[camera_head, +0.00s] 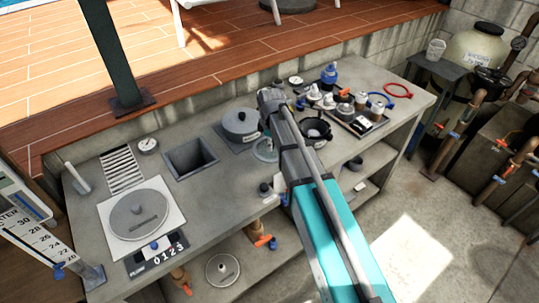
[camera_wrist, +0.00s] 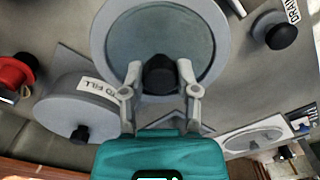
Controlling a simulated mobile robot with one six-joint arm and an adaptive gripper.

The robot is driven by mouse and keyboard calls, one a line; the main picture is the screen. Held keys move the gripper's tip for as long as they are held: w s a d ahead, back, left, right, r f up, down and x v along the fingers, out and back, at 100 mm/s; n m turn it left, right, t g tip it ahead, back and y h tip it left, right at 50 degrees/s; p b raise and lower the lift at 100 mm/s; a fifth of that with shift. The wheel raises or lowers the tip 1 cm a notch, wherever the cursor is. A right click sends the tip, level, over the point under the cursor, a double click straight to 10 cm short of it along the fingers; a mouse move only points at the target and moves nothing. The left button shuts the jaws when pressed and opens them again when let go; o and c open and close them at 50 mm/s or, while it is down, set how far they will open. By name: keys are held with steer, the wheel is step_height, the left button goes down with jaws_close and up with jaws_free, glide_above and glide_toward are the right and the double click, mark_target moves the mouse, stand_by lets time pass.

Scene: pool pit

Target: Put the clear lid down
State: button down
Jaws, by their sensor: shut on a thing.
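The clear lid (camera_wrist: 160,35) is a round see-through disc with a grey rim and a dark knob. My gripper (camera_wrist: 160,75) is shut on that knob, one finger on each side. In the head view the lid (camera_head: 263,151) shows partly beside my arm, over the grey bench (camera_head: 205,195), between the grey lidded pot and the black open pot. My arm hides the rest of it and most of the gripper there. I cannot tell whether the lid touches the bench top.
The grey lidded pot (camera_head: 241,124) stands close by and also shows in the wrist view (camera_wrist: 65,112). The black pot (camera_head: 316,131) is to the right. A dark knob (camera_head: 265,189) is near the front edge. A sunken basin (camera_head: 190,158) and round plate (camera_head: 139,213) lie left.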

steer(key=shift+w+a+f+b, duration=0.1)
steer(key=shift+w+f+b, duration=0.2)
steer(key=shift+w+f, duration=0.15)
steer(key=shift+w+a+f+b, duration=0.1)
steer(key=shift+w+f+b, duration=0.35)
steer(key=shift+f+b, duration=0.25)
steer(key=shift+s+f+b, duration=0.1)
steer(key=shift+f+b, duration=1.2)
steer(key=shift+f, duration=0.05)
steer(key=shift+f, duration=0.15)
steer(key=shift+c, duration=1.8)
jaws_free()
steer(key=shift+r, duration=0.2)
step_height(320, 180, up, 12)
steer(key=p, duration=1.2)
